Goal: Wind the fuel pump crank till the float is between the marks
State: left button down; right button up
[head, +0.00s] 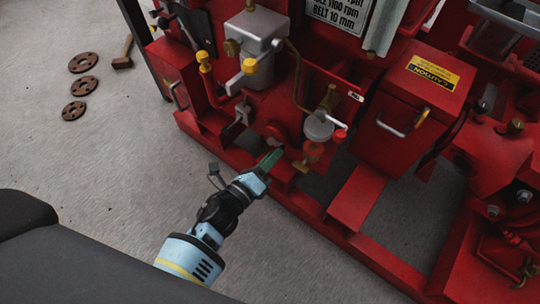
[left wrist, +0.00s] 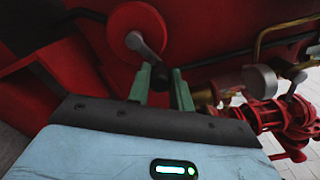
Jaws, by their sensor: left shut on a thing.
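The crank shows in the left wrist view as a grey arm (left wrist: 147,53) on a round red hub (left wrist: 137,27), with a dark handle (left wrist: 160,76) at its lower end. My left gripper (left wrist: 162,84) has its two green fingers on either side of this handle and is shut on it. In the head view my left gripper (head: 272,158) reaches the low front of the red pumpset (head: 340,235), where the fingers hide most of the crank. I cannot make out the float or its marks in either view. My right gripper is not in view.
A grey round gauge-like part (head: 319,126) with brass and red fittings is just right of the gripper. A red box with a caution label (head: 433,72) stands further right. Rusty discs (head: 84,86) and a hammer (head: 124,54) lie on the floor, which is otherwise open at left.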

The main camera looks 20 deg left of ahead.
pick_arm(q)
jog(key=shift+f, duration=0.1)
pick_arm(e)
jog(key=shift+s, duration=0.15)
pick_arm(q)
jog(key=c, duration=1.6)
grip_release()
jog(key=shift+c, duration=0.2)
jog(key=o, duration=0.4)
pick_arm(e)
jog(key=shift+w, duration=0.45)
pick_arm(q)
jog(key=p+v, duration=0.2)
jog(key=v, duration=0.6)
jog(key=shift+p, duration=0.3)
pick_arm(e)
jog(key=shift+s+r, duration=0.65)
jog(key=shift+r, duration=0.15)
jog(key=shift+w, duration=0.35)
